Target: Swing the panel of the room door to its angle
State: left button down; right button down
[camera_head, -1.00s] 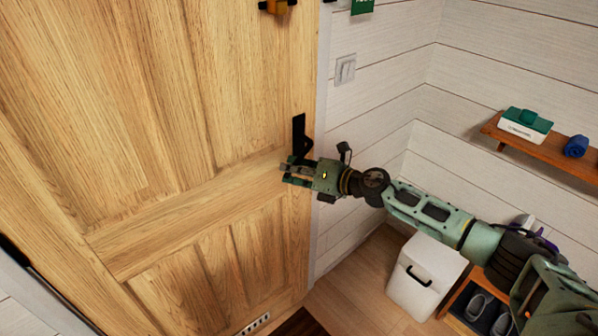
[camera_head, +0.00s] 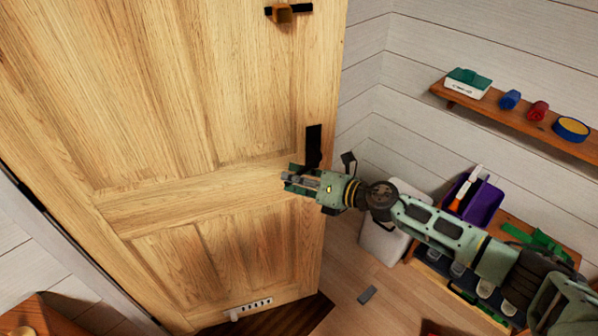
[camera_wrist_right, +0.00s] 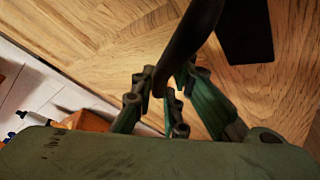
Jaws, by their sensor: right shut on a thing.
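The wooden door panel (camera_head: 190,170) fills the left and middle of the head view and stands open, with its free edge at the right. A black handle plate (camera_head: 313,146) sits near that edge. My right gripper (camera_head: 290,179) is at the handle, its arm coming in from the right. In the right wrist view the black lever (camera_wrist_right: 187,40) runs down between the fingers of my right gripper (camera_wrist_right: 160,95), which is shut on it. The lever is mostly hidden by the gripper in the head view. My left gripper is not in view.
A wall shelf (camera_head: 520,115) with small items is at the right. Below it stand a white bin (camera_head: 383,245), partly behind my arm, and a low rack with a purple box (camera_head: 474,202).

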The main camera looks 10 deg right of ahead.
jog(key=shift+w+d+f, duration=0.1)
jog(key=shift+w+f, duration=0.1)
jog(key=shift+w, duration=0.35)
jog(key=c, duration=2.1)
grip_release()
jog(key=o, duration=0.3)
jog(key=shift+s+d+r, duration=0.1)
jog(key=shift+s, duration=0.05)
jog(key=shift+o, duration=0.2)
jog(key=v, duration=1.2)
jog(key=shift+c, duration=0.3)
